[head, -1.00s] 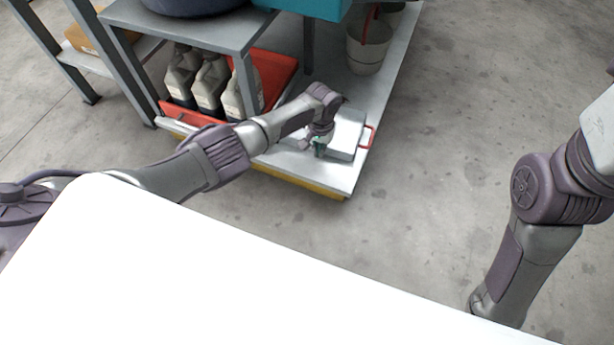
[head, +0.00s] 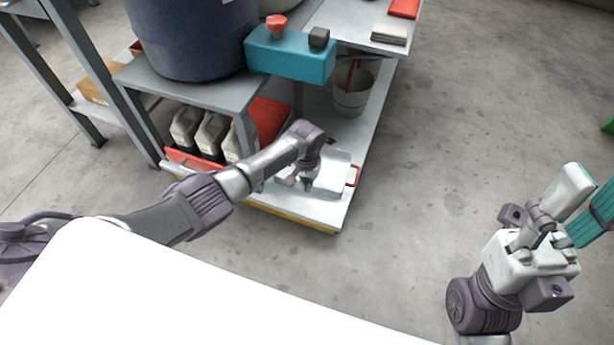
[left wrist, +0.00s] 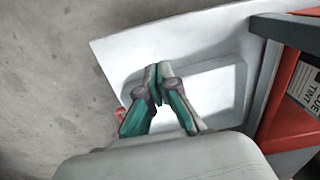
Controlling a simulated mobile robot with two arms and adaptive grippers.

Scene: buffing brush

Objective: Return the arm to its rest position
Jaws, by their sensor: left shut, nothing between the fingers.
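My left arm reaches from the left to the low shelf in the head view. My left gripper (head: 300,180) is beside a pale grey box with a red handle (head: 333,176) on that shelf. In the left wrist view, the teal-and-grey fingertips of my left gripper (left wrist: 158,72) meet with nothing between them, in front of a pale surface with a shallow recess (left wrist: 205,88). My right gripper (head: 565,225) is at the lower right over the floor, partly cut off by the picture edge. I cannot tell how far apart its fingers are.
The low shelf (head: 322,212) also holds dark-filled jugs (head: 212,135), a red tray (head: 268,118) and a white bucket (head: 352,92). Above stand a dark blue drum (head: 190,40) and a teal box (head: 290,55). A white surface (head: 150,290) fills the foreground. The floor between is clear.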

